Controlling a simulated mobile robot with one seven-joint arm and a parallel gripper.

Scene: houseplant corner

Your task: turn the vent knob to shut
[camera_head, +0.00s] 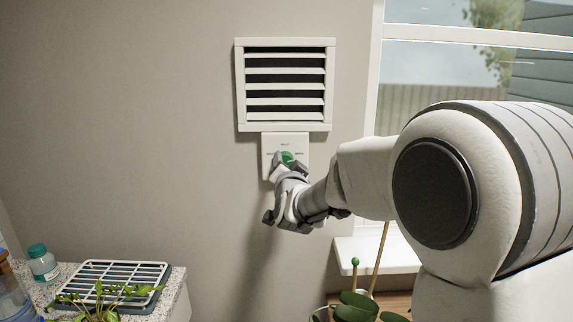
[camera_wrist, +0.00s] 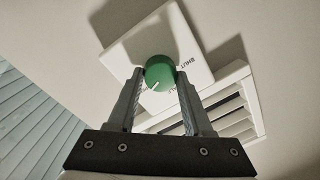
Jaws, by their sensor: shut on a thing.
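The green vent knob (camera_head: 288,157) sits on a white plate (camera_head: 270,144) below the wall vent (camera_head: 286,126). My gripper (camera_head: 289,162) reaches it from below right. In the wrist view, my gripper's two fingers (camera_wrist: 160,74) are on either side of the round green knob (camera_wrist: 159,70) and shut on it. A white pointer line on the knob points down and slightly left in that view. The word SHUT is legible on the plate (camera_wrist: 190,42), up and right of the knob, and the pointer is not toward it. The other lettering is too small to read surely.
The vent's slats show dark gaps. A window (camera_head: 470,42) with a white sill (camera_head: 375,256) is at right, partly behind my arm. A speckled counter (camera_head: 172,292) at lower left holds a rack (camera_head: 125,272), a teal-capped bottle (camera_head: 43,265) and a plant. Bare wall lies left of the vent.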

